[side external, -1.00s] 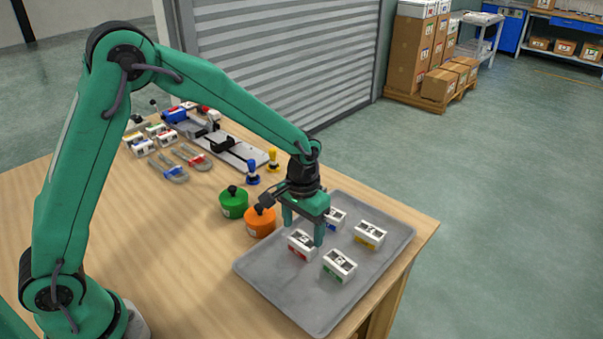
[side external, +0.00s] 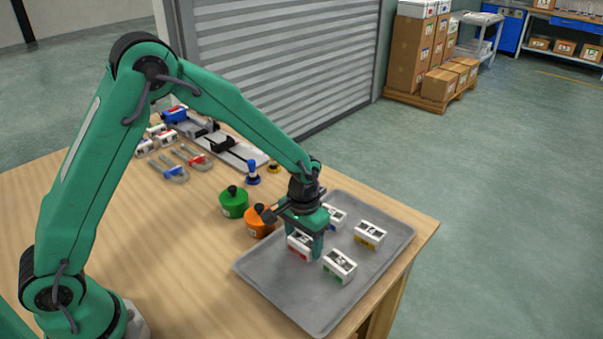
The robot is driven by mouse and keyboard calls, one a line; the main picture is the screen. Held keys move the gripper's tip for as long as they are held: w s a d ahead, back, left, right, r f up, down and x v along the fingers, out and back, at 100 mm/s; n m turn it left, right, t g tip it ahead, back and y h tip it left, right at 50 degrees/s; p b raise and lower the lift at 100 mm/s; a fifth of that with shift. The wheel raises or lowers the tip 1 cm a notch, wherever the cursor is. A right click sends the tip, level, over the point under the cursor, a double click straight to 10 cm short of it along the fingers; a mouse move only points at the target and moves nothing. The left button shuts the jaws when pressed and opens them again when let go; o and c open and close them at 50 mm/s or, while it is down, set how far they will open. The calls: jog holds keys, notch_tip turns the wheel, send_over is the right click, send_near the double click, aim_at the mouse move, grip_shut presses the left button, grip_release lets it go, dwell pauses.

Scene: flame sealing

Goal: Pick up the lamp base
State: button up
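Several white blocks with coloured marks sit on the grey tray (side external: 290,309). I cannot tell for sure which thing is the lamp base. My gripper (side external: 304,246) points down at the red-marked white block (side external: 298,247), with its fingers low at its sides. One finger stands along the block's right side; the other is partly hidden. I cannot tell whether the fingers press on it. The block still rests on the tray. A green-marked block (side external: 340,266) is just right of the gripper, a yellow-marked block (side external: 370,235) is farther right, and a blue-marked block (side external: 336,216) is behind.
An orange round pot (side external: 256,224) and a green round pot (side external: 234,203) stand close to the left of the gripper. Blue (side external: 253,174) and yellow (side external: 274,167) small knobbed pieces and clamps (side external: 172,171) lie behind. The table's front left is clear.

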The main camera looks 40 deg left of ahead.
aim_at(304, 242)
jog(key=c, duration=0.5)
jog(key=shift+o, duration=0.2)
jog(key=shift+r, duration=0.15)
jog(key=shift+r, duration=0.55)
jog(key=r, duration=0.3)
jog(key=shift+s+d+r, duration=0.1)
jog(key=shift+s+d, duration=0.1)
jog(key=shift+d, duration=0.1)
jog(key=s+d+r, duration=0.6)
jog(key=s+d, duration=0.1)
jog(key=shift+s+d+r, duration=0.2)
jog(key=shift+s+d, duration=0.2)
jog(key=shift+w, duration=0.1)
